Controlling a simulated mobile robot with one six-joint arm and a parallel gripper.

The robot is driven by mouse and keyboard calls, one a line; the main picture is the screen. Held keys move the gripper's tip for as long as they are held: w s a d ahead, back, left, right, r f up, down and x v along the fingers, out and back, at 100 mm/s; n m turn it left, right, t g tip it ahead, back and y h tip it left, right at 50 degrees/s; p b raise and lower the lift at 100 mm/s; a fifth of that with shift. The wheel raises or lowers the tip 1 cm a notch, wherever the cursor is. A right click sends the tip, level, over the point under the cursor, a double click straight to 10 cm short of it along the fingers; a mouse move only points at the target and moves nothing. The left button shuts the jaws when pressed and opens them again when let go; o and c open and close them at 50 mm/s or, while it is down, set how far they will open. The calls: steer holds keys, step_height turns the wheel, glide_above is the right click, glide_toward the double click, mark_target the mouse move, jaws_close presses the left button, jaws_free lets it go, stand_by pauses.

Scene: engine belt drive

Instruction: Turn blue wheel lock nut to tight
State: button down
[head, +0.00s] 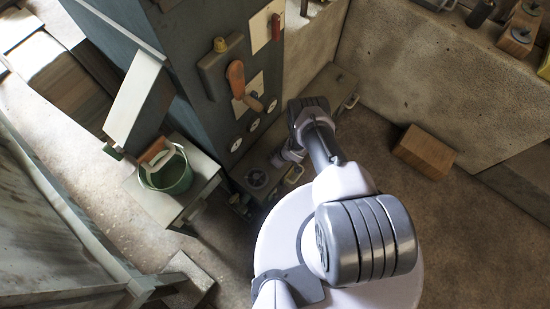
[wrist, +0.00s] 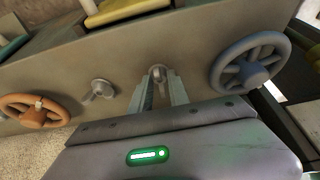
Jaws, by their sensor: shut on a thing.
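The blue wheel (wrist: 249,64) is on the right of the grey panel in the wrist view. Its lock nut (wrist: 158,73) is a small grey metal part on the panel face to the left of that wheel. My gripper (wrist: 160,84) is shut on this nut, with one finger on each side of it. The fingers cover much of the nut, so its turned angle is hard to read. In the head view my arm hides the gripper and the nut.
An orange wheel (wrist: 35,111) and a second grey nut (wrist: 99,90) sit left of my gripper on the same panel. A yellow block (wrist: 125,10) lies above it. In the head view a green bucket (head: 171,176) stands on a small table, and a brown box (head: 424,152) lies right.

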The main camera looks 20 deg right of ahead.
steer(key=m, duration=0.1)
steer(key=m+h+p, duration=0.1)
steer(key=shift+s+a+r+m+p, duration=0.1)
steer(key=shift+a+m+p, duration=0.05)
steer(key=shift+m+p, duration=0.2)
steer(key=m+h, duration=0.1)
steer(key=m, duration=0.3)
steer(key=shift+a+m+t+h, duration=0.15)
steer(key=shift+m+t+h, duration=0.15)
steer(key=shift+h, duration=0.1)
steer(key=m+h, duration=0.1)
steer(key=m, duration=0.1)
steer(key=m+h+b, duration=0.1)
steer(key=m, duration=0.2)
steer(key=shift+a+m+b, duration=0.15)
steer(key=shift+m+b, duration=0.1)
steer(key=shift+b, duration=0.05)
steer(key=shift+a+m+g+h, duration=0.1)
steer(key=shift+m+g+h, duration=0.3)
steer(key=shift+m, duration=0.8)
steer(key=shift+m+g+h, duration=0.3)
steer(key=shift+m+g, duration=0.1)
steer(key=shift+m, duration=0.8)
steer(key=shift+w, duration=0.2)
steer(key=c, duration=1.3)
jaws_free()
